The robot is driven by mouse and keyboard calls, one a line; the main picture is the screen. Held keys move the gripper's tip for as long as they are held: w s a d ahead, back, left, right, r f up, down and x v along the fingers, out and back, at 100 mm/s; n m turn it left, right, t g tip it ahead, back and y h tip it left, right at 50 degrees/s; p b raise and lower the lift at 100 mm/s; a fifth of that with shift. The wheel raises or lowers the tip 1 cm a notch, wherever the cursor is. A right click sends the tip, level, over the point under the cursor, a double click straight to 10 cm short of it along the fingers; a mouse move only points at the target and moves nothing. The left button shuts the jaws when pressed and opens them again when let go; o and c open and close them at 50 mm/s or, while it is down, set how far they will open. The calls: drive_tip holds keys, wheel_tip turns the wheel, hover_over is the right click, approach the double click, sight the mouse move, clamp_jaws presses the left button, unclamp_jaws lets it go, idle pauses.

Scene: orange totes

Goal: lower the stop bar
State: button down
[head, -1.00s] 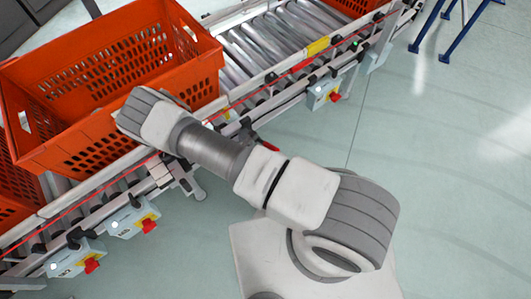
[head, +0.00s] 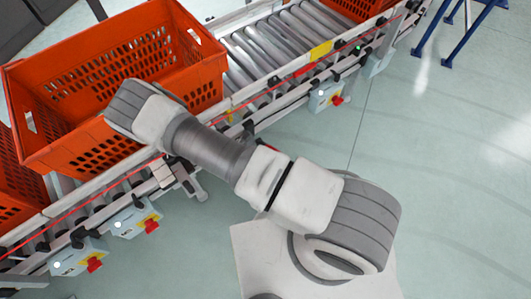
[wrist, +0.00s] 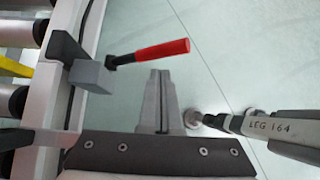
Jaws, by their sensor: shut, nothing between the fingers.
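A lever with a red grip (wrist: 162,50) and a black stem sticks out from the conveyor's side rail in the wrist view. A grey block on a black bracket (wrist: 88,72) sits at its rail end. My gripper (wrist: 159,73) is shut and empty. Its fingertips appear just below the red grip in the picture; I cannot tell whether they touch it. I cannot pick out the stop bar for certain.
An orange tote (head: 120,85) stands on the roller conveyor (head: 270,50), with other totes before and beyond it. Grey control boxes with red knobs (head: 152,226) line the near rail. A conveyor leg (wrist: 270,127) stands right of my gripper.

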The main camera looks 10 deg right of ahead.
drive_tip(key=p+v, duration=0.2)
drive_tip(key=v, duration=1.1)
drive_tip(key=shift+s, duration=0.15)
drive_tip(key=shift+d, duration=0.1)
drive_tip(key=w+d+r+m+g+y+p, duration=0.15)
drive_tip(key=r+m, duration=0.25)
drive_tip(key=r, duration=0.7)
drive_tip(key=w+d+r+m+y+p, duration=0.15)
drive_tip(key=r+m, duration=0.25)
drive_tip(key=r, duration=0.7)
drive_tip(key=w+d+r+m+g+y+p, duration=0.1)
drive_tip(key=d+r+m+p, duration=0.2)
drive_tip(key=r, duration=0.8)
drive_tip(key=s+d+r+m+t+y+p, duration=0.1)
drive_tip(key=s+r+m, duration=0.3)
drive_tip(key=r, duration=0.4)
drive_tip(key=s+d+r+m+t+y+p, duration=0.2)
drive_tip(key=s+d+r+m, duration=0.2)
drive_tip(key=r, duration=0.5)
drive_tip(key=s+d+r+m+t+y+p, duration=0.1)
drive_tip(key=s+r+m, duration=0.3)
drive_tip(key=r, duration=0.5)
drive_tip(key=shift+s+d+r+t+p, duration=0.2)
drive_tip(key=shift+s+d+t+p, duration=0.15)
drive_tip(key=shift+s+d+p, duration=0.55)
drive_tip(key=shift+a, duration=0.2)
